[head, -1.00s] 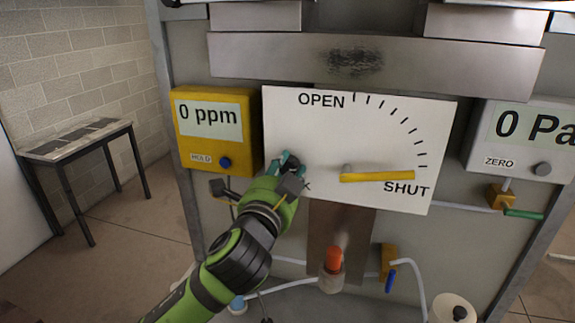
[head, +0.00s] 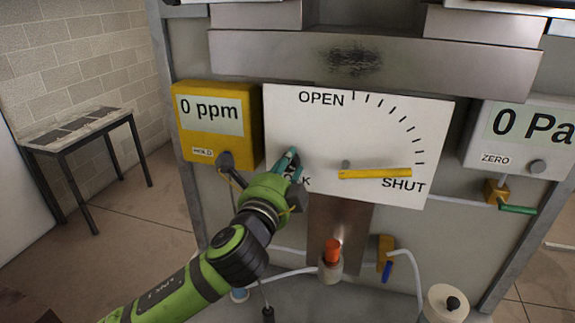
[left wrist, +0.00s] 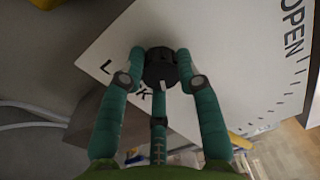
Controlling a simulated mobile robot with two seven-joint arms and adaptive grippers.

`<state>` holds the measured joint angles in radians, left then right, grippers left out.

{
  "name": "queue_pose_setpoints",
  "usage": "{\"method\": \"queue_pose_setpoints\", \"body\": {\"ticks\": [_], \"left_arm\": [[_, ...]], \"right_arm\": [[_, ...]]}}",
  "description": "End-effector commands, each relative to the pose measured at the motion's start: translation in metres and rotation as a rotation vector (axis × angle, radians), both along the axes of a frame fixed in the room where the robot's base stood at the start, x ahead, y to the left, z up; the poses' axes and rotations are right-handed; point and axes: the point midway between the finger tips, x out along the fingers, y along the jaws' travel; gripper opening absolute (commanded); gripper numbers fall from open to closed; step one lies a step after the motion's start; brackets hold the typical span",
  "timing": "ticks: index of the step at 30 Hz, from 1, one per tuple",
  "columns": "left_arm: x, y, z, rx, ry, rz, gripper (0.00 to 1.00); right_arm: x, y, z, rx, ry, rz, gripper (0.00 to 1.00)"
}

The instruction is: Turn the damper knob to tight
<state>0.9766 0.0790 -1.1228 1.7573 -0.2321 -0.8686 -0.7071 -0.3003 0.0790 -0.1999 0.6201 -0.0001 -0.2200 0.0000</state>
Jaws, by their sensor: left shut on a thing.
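The damper knob (left wrist: 160,67) is a round black knob with a pale pointer mark. It sits at the lower left of the white dial plate (head: 350,125), by a partly hidden label with "L" and "K" showing. My left gripper (head: 289,160) has its teal fingers closed around the knob; in the left wrist view the fingers (left wrist: 164,75) touch it on both sides. In the head view the fingers hide most of the knob. The yellow damper handle (head: 375,173) lies nearly level, pointing right at SHUT. My right gripper is not in view.
A yellow meter (head: 218,125) reading 0 ppm is left of the plate, close to my left wrist. A gauge (head: 525,135) reading 0 Pa is at the right. Below are an orange-topped valve (head: 332,252), a blue-handled valve (head: 386,258) and pale tubes.

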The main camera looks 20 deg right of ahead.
Motion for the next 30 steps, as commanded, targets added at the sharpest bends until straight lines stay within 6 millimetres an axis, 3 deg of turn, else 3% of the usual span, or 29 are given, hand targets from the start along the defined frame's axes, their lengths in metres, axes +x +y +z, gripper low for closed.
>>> {"method": "queue_pose_setpoints", "body": {"ticks": [10,11,12,23,30], "left_arm": [[0.001,0.001,-0.001,0.002,0.0,0.004,0.01],[0.001,0.001,-0.001,0.002,0.0,0.004,0.46],[0.001,0.001,0.0,0.002,-0.001,0.004,0.57],[-0.001,0.001,0.0,0.0,-0.001,0.001,0.57],[-0.022,0.017,-0.001,0.0,-0.001,0.0,0.57]], "right_arm": [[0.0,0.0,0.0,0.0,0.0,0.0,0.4],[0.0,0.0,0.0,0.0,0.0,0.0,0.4],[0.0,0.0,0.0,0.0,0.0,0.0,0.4],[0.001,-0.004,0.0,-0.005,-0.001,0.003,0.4],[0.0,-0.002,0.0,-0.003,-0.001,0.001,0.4]]}}
